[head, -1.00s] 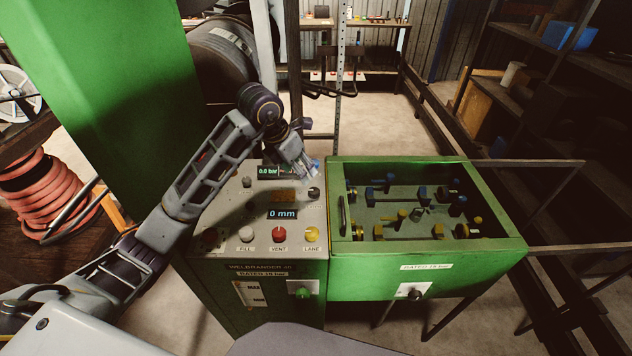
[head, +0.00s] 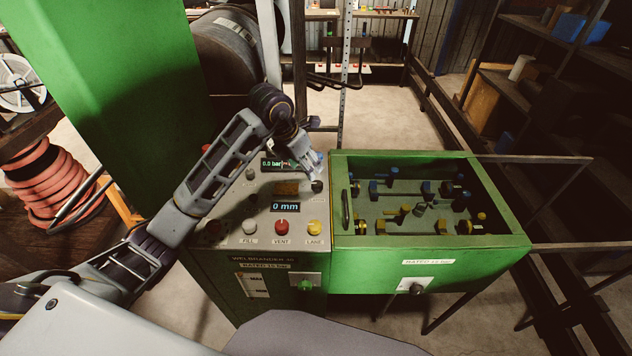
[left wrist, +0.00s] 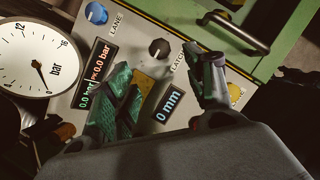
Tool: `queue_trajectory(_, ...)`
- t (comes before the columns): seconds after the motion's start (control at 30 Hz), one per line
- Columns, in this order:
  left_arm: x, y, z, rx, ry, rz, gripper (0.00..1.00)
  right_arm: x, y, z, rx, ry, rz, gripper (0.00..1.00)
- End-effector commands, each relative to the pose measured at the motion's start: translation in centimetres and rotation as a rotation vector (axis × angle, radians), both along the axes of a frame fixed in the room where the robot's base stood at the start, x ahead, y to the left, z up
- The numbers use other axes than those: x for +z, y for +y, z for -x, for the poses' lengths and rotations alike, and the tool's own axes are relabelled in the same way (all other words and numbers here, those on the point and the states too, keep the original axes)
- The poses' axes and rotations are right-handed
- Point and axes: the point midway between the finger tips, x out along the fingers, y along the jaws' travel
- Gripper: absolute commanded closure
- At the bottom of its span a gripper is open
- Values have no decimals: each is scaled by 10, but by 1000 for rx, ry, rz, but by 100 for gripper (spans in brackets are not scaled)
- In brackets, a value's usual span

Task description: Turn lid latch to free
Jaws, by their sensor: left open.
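The dark round latch knob (left wrist: 159,48), with a partly covered "LATCH" label, sits on the grey control panel (left wrist: 65,103). In the head view the knob (head: 317,186) is at the panel's right side, just below my left fingertips. My left gripper (head: 317,170) is open and empty above the panel. In the left wrist view its fingers (left wrist: 168,88) are spread, with the latch knob beyond and between them, apart from both. The green-framed lid (head: 430,247) with a dark bar handle (head: 346,210) appears down. My right gripper is out of view.
A blue knob (left wrist: 96,13) and a pressure gauge (left wrist: 37,55) are near the latch knob. White, red and yellow buttons (head: 314,228) line the panel's front. A "0 mm" display (head: 285,207) is lit. A green column (head: 120,90) stands at left.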

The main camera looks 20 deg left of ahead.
Motion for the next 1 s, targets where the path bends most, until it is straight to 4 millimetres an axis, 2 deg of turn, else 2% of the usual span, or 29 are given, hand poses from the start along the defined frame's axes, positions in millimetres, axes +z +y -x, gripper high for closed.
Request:
queue_trajectory(0.6, -75, -16, -27, 1, 3, 2, 46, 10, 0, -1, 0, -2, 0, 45)
queue_trajectory(0.8, -93, -19, -34, 0, 1, 2, 46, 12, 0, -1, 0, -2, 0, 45)
queue_trajectory(1.0, -102, -20, -37, 0, 1, 0, 46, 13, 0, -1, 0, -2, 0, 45)
